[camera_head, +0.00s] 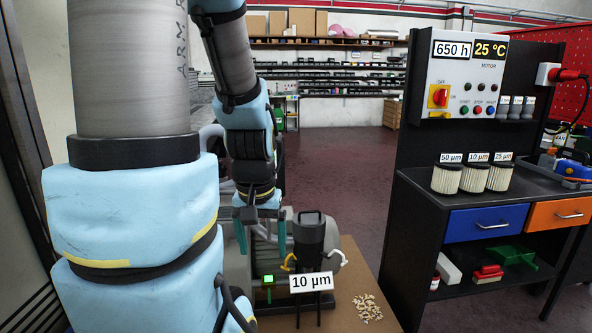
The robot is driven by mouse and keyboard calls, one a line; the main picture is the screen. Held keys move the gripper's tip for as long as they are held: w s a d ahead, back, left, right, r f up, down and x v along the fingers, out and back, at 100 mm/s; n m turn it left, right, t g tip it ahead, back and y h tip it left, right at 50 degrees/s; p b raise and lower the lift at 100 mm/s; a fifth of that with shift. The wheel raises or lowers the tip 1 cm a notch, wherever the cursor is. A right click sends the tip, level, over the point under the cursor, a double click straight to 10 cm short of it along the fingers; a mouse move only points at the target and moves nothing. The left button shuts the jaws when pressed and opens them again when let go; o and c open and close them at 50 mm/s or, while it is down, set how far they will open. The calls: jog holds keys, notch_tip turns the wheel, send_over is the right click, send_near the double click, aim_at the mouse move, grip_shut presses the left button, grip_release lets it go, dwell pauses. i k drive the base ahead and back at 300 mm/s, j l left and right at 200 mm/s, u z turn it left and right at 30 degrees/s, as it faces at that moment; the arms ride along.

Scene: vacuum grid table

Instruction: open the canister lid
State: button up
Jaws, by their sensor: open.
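The dark canister (308,258) stands upright on thin legs. Its black lid (309,222) is on top and has a small handle. A yellow clamp (289,262) shows at its left side and a pale clamp (337,258) at its right. Whether either clamp is fastened is too small to tell. A "10 µm" label (311,282) is in front of the canister. My gripper (261,232) points down just left of the lid, open, with teal fingers. It appears apart from the lid, and I see nothing between its fingers.
A grey machine (238,265) stands behind and left of the canister. Pale pellets (367,308) lie on the brown board (386,322). On the right, a dark workbench (425,184) holds three filters (474,178) under a control panel (466,85). The floor between is clear.

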aim_at(308, 227)
jog(key=i+l+u, duration=0.6)
jog(key=l, duration=0.4)
jog(key=i, duration=0.1)
